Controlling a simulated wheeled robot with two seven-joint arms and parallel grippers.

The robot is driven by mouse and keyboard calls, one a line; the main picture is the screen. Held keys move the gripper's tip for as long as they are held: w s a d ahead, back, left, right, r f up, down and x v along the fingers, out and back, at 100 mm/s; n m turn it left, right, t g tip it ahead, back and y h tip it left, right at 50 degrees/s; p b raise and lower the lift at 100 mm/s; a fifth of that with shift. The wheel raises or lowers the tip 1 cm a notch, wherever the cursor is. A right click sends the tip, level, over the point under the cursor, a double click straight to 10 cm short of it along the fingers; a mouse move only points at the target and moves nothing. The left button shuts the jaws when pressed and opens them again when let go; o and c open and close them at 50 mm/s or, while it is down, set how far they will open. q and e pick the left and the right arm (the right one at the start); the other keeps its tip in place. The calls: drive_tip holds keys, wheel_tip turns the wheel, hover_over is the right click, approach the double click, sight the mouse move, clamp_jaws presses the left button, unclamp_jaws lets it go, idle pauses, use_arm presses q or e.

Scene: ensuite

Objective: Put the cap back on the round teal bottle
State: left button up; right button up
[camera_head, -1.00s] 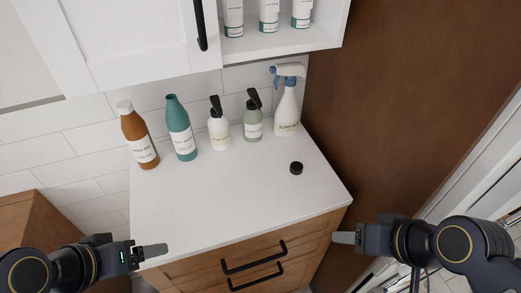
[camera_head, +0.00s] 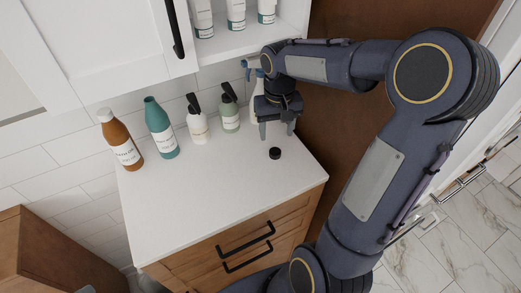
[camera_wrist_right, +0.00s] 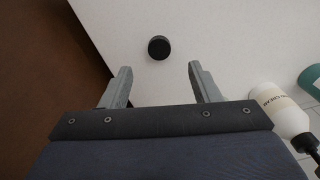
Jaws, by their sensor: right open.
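The round teal bottle (camera_head: 161,130) stands uncapped and upright at the back left of the white counter, between a brown bottle and a white pump bottle. A small black cap (camera_head: 275,153) lies on the counter toward the right. It also shows in the right wrist view (camera_wrist_right: 159,47), just beyond the fingertips. My right gripper (camera_head: 277,134) is open and empty, pointing down above the counter a little behind the cap. Its two fingers show apart in the right wrist view (camera_wrist_right: 160,68). My left gripper does not show in the head view.
A brown bottle (camera_head: 121,141), a white pump bottle (camera_head: 198,125) and a green pump bottle (camera_head: 229,111) line the back of the counter (camera_head: 215,190). A spray bottle (camera_head: 257,106) is partly hidden behind my right gripper. The counter's front middle is clear.

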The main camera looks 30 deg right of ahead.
sight(275, 152)
drive_tip(key=shift+w, duration=0.1)
drive_tip(key=shift+f, duration=1.35)
wheel_tip(275, 152, down, 5)
drive_tip(key=shift+f+p, duration=0.1)
drive_tip(key=shift+p, duration=0.3)
drive_tip(key=c, duration=1)
